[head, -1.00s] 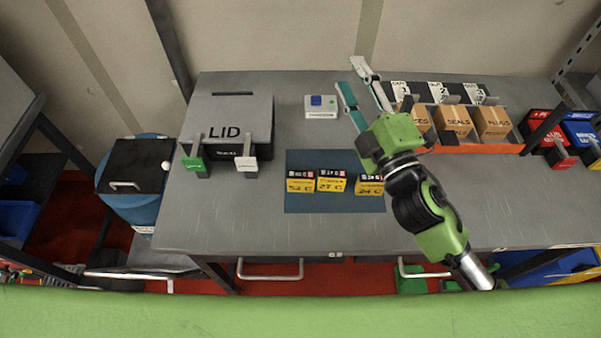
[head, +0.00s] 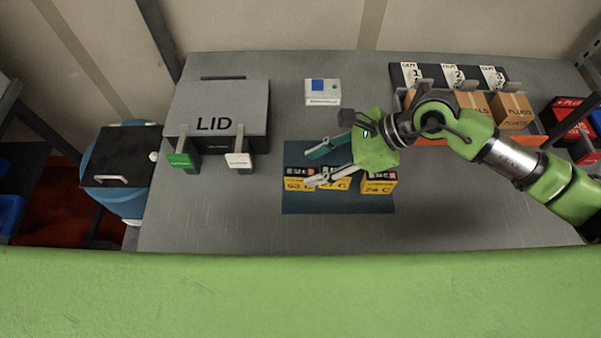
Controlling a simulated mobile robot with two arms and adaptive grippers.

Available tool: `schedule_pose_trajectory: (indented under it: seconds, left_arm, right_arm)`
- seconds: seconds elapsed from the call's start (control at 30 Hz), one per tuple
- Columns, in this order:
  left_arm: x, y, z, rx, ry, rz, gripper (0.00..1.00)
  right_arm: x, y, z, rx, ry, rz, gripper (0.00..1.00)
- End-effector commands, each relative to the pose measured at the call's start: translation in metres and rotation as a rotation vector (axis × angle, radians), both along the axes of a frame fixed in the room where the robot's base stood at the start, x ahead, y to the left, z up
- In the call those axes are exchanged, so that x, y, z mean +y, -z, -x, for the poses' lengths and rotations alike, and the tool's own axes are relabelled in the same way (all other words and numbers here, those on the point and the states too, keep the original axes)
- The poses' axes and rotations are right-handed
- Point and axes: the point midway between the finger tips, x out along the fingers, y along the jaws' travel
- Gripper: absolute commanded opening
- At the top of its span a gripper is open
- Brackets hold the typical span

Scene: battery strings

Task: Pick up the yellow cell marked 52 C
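The yellow cell marked 52 C (head: 297,184) stands at the left end of a row on a dark blue mat (head: 330,206). It has a black top band. A second yellow cell, marked 27 C (head: 338,184), stands right beside it, partly hidden by my gripper. A third, marked 24 C (head: 379,187), stands further right. My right gripper (head: 308,168) is open, with its fingers pointing left over the 52 C and 27 C cells. I cannot tell whether the fingers touch a cell; nothing shows gripped between them. My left gripper is not in view.
A grey LID box (head: 216,105) with green (head: 181,160) and white (head: 238,160) tabs stands at the left. A small device with a blue button (head: 322,92) is behind the mat. Boxes of seals and plugs (head: 512,110) stand at the right. The bench front is clear.

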Motion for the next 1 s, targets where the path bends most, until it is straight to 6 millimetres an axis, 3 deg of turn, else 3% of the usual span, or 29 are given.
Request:
schedule_pose_trajectory:
  seconds: [0.2,0.47,0.7,1.0]
  left_arm:
    - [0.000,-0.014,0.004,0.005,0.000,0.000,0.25]
    - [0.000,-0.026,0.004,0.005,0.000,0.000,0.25]
    - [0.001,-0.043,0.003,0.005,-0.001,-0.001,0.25]
    - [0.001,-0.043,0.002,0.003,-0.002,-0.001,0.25]
  right_arm:
    - [0.028,0.024,-0.001,0.003,0.000,-0.003,0.38]
    - [0.042,0.036,-0.001,0.005,0.001,-0.003,0.38]
    - [0.066,0.061,-0.002,0.003,0.002,-0.004,0.38]
    - [0.071,0.069,-0.002,0.000,0.002,-0.004,0.38]
